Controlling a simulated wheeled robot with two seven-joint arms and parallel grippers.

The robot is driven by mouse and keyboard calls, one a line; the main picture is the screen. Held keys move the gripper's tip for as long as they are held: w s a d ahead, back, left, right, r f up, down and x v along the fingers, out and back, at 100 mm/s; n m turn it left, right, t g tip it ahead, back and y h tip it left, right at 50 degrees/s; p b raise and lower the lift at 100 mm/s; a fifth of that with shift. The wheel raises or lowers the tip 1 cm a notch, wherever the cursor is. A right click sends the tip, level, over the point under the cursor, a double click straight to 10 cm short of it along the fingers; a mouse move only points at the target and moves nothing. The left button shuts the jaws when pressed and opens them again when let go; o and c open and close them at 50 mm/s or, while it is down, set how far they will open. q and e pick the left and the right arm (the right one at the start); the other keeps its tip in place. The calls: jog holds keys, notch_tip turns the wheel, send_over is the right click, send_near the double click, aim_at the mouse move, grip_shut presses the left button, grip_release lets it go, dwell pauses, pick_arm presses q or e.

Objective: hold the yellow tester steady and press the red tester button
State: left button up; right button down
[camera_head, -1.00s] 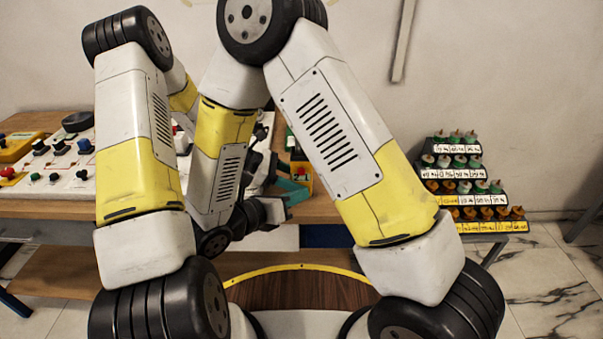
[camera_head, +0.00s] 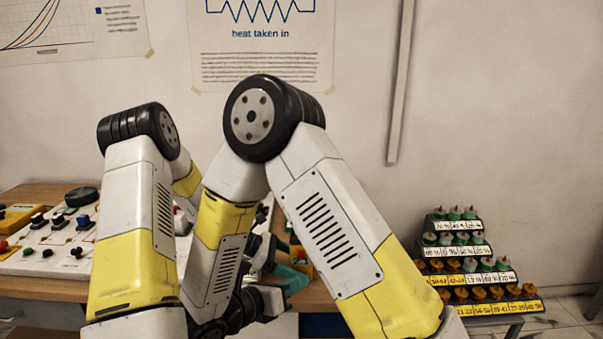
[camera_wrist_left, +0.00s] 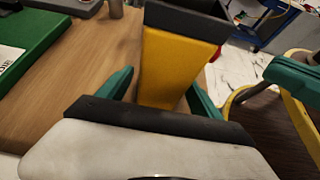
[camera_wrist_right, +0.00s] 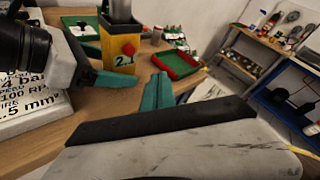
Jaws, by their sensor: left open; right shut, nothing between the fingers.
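The yellow tester (camera_wrist_right: 118,50) stands upright on the wooden table, with a "2.1" label and a dark top. In the head view the right gripper (camera_head: 290,278) shows low, near the mostly hidden tester (camera_head: 300,259); my arms hide the left gripper.
A white panel with knobs (camera_head: 50,245) lies at the left of the table. A stepped rack of green and orange pieces (camera_head: 470,265) stands at the right. A green-rimmed red tray (camera_wrist_right: 176,63) and a green case (camera_wrist_left: 28,45) are also on the table.

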pick_arm(q)
jog(key=v, duration=1.1)
jog(key=shift+a, duration=0.1)
jog(key=shift+a+r, duration=0.2)
jog(key=shift+a, duration=0.05)
jog(key=shift+s+r, duration=0.1)
jog(key=shift+r, duration=0.2)
pick_arm(e)
jog(key=s+d+r+m+g+y, duration=0.1)
jog(key=s+d+r+m+g, duration=0.35)
jog(key=d+m, duration=0.4)
jog(key=s+d+r+m+g+y, duration=0.25)
jog(key=d+r+m+g, duration=0.35)
jog(key=m, duration=0.3)
pick_arm(q)
jog(key=s+a+r+m+t+y, duration=0.3)
jog(key=s+r+m+t+y, duration=0.3)
jog(key=s+r+m, duration=1.2)
jog(key=s+r+y, duration=0.3)
jog(key=s+y, duration=0.1)
jog(key=s, duration=0.1)
jog(key=shift+m, duration=0.3)
pick_arm(e)
notch_tip(320, 180, up, 10)
jog(key=s+m+t+y, duration=0.2)
jog(key=m+t+y, duration=0.4)
jog(key=m, duration=0.8)
jog(key=y, duration=0.2)
jog(key=shift+s+d+m+y, duration=0.2)
jog(key=shift+d+m+y, duration=0.15)
